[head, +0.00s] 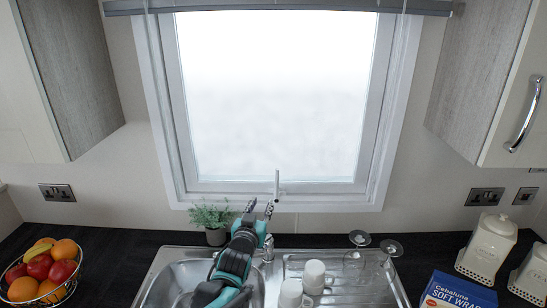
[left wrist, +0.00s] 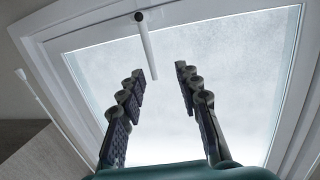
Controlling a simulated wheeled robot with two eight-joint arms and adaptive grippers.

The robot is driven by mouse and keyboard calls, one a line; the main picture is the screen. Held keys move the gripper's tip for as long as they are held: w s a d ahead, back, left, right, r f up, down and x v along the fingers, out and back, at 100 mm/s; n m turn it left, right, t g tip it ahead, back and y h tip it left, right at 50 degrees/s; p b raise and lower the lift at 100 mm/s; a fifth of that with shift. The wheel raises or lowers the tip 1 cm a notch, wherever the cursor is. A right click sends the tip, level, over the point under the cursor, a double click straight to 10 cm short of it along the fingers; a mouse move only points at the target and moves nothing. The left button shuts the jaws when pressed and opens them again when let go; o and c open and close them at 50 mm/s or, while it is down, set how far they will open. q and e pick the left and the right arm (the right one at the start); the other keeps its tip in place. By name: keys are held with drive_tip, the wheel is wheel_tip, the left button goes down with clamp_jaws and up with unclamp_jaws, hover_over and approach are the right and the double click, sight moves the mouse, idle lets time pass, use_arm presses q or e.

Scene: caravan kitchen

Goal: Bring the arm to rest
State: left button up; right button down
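My left gripper (head: 260,208) is raised over the sink, in front of the lower part of the window (head: 280,95). In the left wrist view its two fingers (left wrist: 162,85) are spread apart with nothing between them. The white window handle (head: 277,185) stands upright at the bottom of the frame, just beyond the fingertips. It also shows in the left wrist view (left wrist: 145,45), near the left finger and apart from it as far as I can see. My right gripper is in neither view.
A sink (head: 180,285) with a drainer holds white mugs (head: 314,277) and upturned glasses (head: 390,248). A potted plant (head: 212,220) stands behind it. A fruit bowl (head: 42,272) is at left; a blue box (head: 458,291) and white canisters (head: 486,248) are at right.

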use_arm(q)
drive_tip(key=s+a+f+g+y+b, duration=0.1)
drive_tip(key=s+a+f+g, duration=0.2)
drive_tip(key=s, duration=0.8)
drive_tip(key=s+a+f+n+g+y+b, duration=0.1)
drive_tip(key=s+a+f+g+b, duration=0.1)
drive_tip(key=s+a+f, duration=0.3)
drive_tip(key=s+a+f+n+g+y+b, duration=0.1)
drive_tip(key=s+a+f+g, duration=0.3)
drive_tip(key=s, duration=1.3)
wheel_tip(320, 180, down, 4)
drive_tip(key=shift+s+a+f+g, duration=0.15)
drive_tip(key=shift+s+a+g, duration=0.1)
drive_tip(key=shift+a+g, duration=0.15)
